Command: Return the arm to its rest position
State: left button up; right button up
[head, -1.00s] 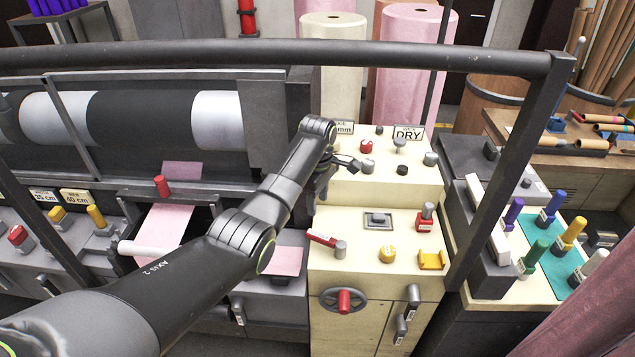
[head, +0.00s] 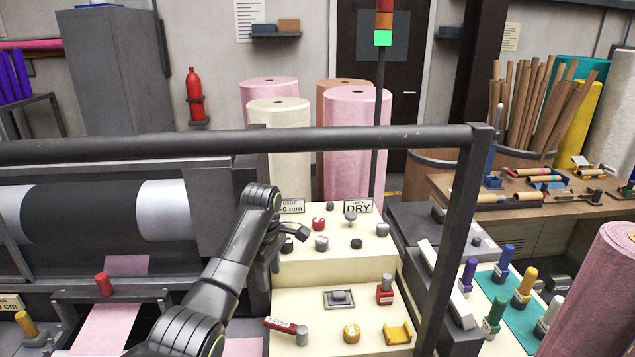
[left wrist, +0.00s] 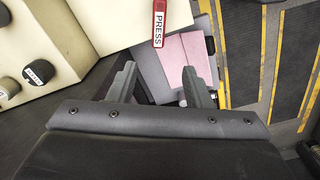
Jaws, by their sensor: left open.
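My left gripper (head: 287,242) is in front of the left edge of the cream control console (head: 330,268), beside its upper step. In the left wrist view its two fingers (left wrist: 160,84) stand apart with nothing held between them. Beyond the fingers lies a pink felt sheet (left wrist: 186,52) on a grey surface, and a red PRESS lever (left wrist: 158,22) is just above them. My left arm reaches in from the bottom left of the head view. My right gripper is not seen in any view.
A dark rail (head: 240,147) with a slanting post crosses in front of the console. A roller machine (head: 85,225) stands at left. Felt rolls (head: 357,140) stand behind. Coloured-handled stamps (head: 524,287) stand at right. A light tower (head: 382,38) shows green.

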pick_arm(q)
jog(key=s+a+f+m+t, duration=0.1)
jog(key=s+a+f+m, duration=0.3)
jog(key=s+f, duration=0.5)
jog(key=s+a+f+m+t, duration=0.1)
jog(key=s+a+f+m, duration=0.3)
jog(key=s+f, duration=0.5)
jog(key=s+a+r+m+t+y, duration=0.1)
jog(key=s+a+m, duration=0.1)
jog(key=s, duration=0.7)
jog(key=s+a+r+m, duration=0.2)
jog(key=s, duration=0.6)
jog(key=s+a+r+m+t+y, duration=0.1)
jog(key=s+a+m, duration=0.15)
jog(key=s, duration=0.65)
notch_tip(320, 180, down, 29)
jog(key=a+g+b, duration=0.2)
jog(key=b, duration=0.1)
jog(key=s+d+f+g+h+b, duration=0.1)
jog(key=s+f+b, duration=0.1)
jog(key=s+f, duration=1.3)
jog(key=shift+s+d+f, duration=0.2)
jog(key=shift+d+f, duration=0.1)
jog(key=shift+f, duration=0.55)
